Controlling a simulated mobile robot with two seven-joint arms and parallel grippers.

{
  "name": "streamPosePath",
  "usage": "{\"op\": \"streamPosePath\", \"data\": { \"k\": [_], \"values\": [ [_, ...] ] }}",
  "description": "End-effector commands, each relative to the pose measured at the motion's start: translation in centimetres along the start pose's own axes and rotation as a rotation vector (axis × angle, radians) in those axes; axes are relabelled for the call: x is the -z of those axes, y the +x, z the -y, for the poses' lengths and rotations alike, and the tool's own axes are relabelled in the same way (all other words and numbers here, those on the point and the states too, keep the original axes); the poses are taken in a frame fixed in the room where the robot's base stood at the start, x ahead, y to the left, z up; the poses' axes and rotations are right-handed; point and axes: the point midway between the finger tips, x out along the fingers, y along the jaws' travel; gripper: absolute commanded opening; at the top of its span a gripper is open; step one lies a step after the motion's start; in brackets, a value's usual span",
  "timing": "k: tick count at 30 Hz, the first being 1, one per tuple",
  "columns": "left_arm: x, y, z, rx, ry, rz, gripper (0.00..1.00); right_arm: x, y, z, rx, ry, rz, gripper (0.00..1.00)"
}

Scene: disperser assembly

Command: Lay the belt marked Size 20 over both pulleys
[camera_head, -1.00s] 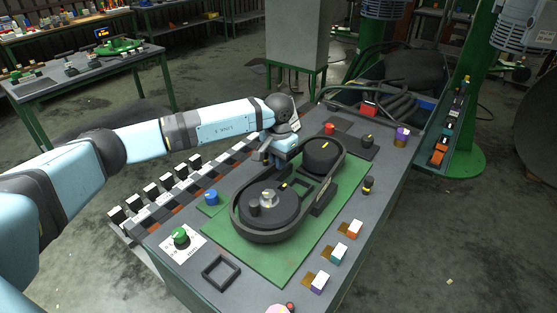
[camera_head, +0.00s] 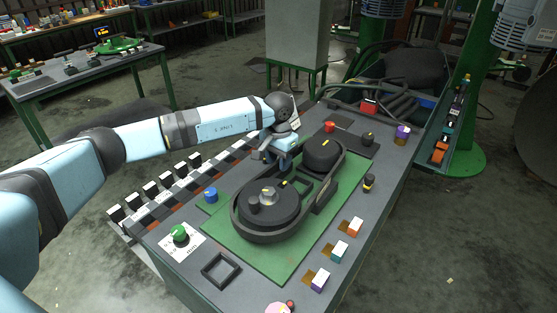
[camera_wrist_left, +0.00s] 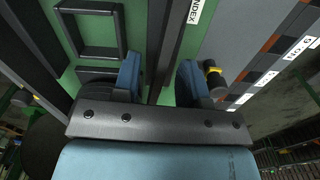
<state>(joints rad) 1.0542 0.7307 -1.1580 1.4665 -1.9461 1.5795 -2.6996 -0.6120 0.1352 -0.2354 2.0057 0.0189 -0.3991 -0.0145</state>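A black belt (camera_head: 240,222) forms a long loop around the large near pulley (camera_head: 285,213) and the smaller far pulley (camera_head: 322,150), over a green plate (camera_head: 295,262). I cannot read a size mark on it. My left gripper (camera_head: 281,168) is low at the loop's left side, between the pulleys. In the left wrist view its two blue fingers (camera_wrist_left: 160,80) stand apart, with a dark belt strip (camera_wrist_left: 170,35) running in the gap between them. My arm hides part of the belt's far left side. My right gripper is not in view.
A black square frame (camera_head: 221,270), a green knob (camera_head: 180,234) and a blue knob (camera_head: 210,194) stand near the plate. Small coloured blocks (camera_head: 340,252) line the right side. A tray of black belts or hoses (camera_head: 385,98) lies at the back.

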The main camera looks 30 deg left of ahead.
Motion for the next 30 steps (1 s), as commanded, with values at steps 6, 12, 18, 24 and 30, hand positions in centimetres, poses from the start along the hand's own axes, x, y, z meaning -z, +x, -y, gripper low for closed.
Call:
{"op": "streamPosePath", "data": {
  "k": [6,12,18,24,30],
  "values": [
    [0.1,-3.5,0.0,0.001,0.001,-0.006,0.39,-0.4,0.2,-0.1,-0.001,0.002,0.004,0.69],
    [0.1,-8.2,0.1,0.0,0.0,-0.006,0.39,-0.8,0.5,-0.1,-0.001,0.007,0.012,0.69],
    [0.1,-11.8,0.0,0.0,0.0,-0.005,0.39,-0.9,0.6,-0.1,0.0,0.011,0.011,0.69],
    [0.0,-13.5,0.0,-0.001,0.0,-0.002,0.39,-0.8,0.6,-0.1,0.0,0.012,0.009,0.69],
    [0.0,-13.7,0.0,-0.001,0.0,-0.002,0.39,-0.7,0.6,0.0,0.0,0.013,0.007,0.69]
  ]
}}
